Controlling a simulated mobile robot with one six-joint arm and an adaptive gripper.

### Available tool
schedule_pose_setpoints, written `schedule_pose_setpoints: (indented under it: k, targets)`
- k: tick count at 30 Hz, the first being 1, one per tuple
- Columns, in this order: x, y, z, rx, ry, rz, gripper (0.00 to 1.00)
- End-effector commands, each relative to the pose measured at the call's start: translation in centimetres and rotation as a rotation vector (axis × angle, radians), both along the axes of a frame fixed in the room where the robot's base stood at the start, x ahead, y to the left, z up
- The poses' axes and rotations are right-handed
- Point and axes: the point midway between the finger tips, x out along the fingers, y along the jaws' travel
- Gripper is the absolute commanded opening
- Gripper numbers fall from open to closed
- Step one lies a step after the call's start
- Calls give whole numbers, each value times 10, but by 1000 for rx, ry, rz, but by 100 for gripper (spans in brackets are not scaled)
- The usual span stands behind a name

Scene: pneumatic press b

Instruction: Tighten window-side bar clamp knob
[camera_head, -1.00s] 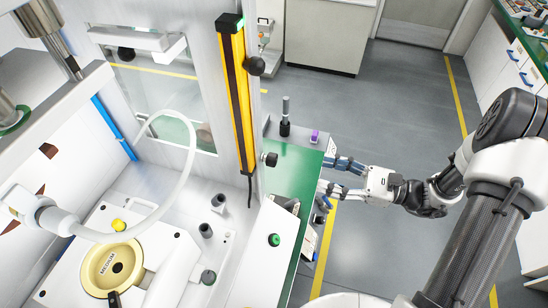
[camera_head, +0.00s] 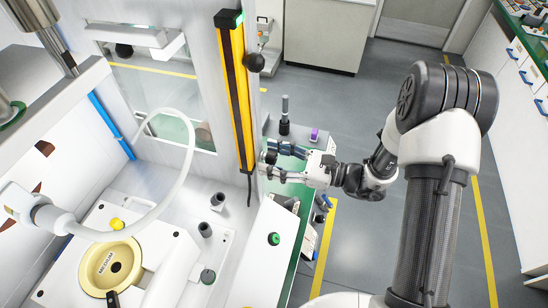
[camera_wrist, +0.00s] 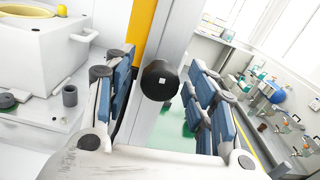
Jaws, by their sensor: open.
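A black round knob (camera_wrist: 159,80) with a small light square at its centre shows in the wrist view, on the grey post beside the yellow bar (camera_wrist: 144,30). In the head view the yellow and black bar (camera_head: 234,95) stands upright. Another black knob (camera_head: 255,61) is near its upper part. My gripper (camera_head: 268,160) is open at the lower knob, its blue-padded fingers on either side of it. In the wrist view the fingers of my gripper (camera_wrist: 160,85) flank the knob with gaps on both sides. The lower knob is partly hidden by the fingers in the head view.
A black upright handle (camera_head: 284,127) and a purple item (camera_head: 314,134) stand just behind. The machine bed with a yellow ring (camera_head: 92,262) is at left. Open grey floor is at right.

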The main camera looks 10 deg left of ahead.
Motion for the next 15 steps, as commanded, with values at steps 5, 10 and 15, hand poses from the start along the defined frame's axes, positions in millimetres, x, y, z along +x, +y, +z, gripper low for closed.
schedule_pose_setpoints:
  k: [5,10,15]
  targets:
    - [0,0,0,0,0,0,48]
    - [0,0,0,0,0,0,37]
    - [0,-1,0,0,0,0,26]
